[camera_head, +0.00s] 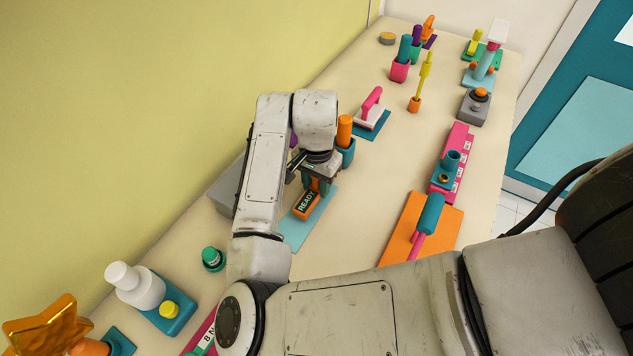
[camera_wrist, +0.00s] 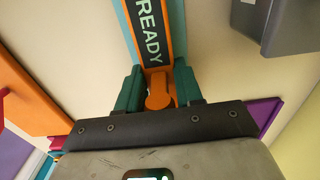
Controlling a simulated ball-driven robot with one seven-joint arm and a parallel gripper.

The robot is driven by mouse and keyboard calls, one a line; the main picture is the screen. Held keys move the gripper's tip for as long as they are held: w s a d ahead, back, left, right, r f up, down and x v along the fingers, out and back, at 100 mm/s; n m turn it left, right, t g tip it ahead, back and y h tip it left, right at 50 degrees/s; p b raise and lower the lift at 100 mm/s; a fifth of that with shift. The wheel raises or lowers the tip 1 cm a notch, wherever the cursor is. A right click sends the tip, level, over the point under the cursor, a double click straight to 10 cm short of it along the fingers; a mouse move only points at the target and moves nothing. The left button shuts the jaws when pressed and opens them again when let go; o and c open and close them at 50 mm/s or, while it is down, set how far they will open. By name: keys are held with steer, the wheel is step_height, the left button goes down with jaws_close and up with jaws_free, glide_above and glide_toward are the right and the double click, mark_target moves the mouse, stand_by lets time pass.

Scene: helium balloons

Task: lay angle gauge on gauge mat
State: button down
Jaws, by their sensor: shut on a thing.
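An orange block with a black READY label, which I take as the angle gauge (camera_head: 306,203), is in my gripper (camera_head: 318,184). In the wrist view the gauge (camera_wrist: 150,36) runs away from me, and the green fingers (camera_wrist: 159,88) are shut on its rounded orange end. A light teal mat (camera_head: 298,236), which I take as the gauge mat, lies under it; its near part is bare in the head view. In the wrist view teal strips show along both sides of the gauge. I cannot tell whether the gauge touches the mat.
A grey box (camera_head: 226,190) stands left of the mat, partly behind my arm. A teal cup with an orange handle (camera_head: 345,132) stands just beyond my gripper. An orange board (camera_head: 402,240) lies to the right, with free tabletop between. A green-capped jar (camera_head: 213,258) stands nearer me.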

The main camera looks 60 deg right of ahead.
steer(key=shift+f+b, duration=0.3)
steer(key=shift+f, duration=0.25)
steer(key=c, duration=0.7)
jaws_free()
steer(key=shift+o, duration=0.6)
steer(key=shift+f, duration=0.1)
steer(key=o, duration=0.6)
steer(key=shift+r+p, duration=3.9)
steer(key=shift+r, duration=0.75)
steer(key=shift+d, duration=0.1)
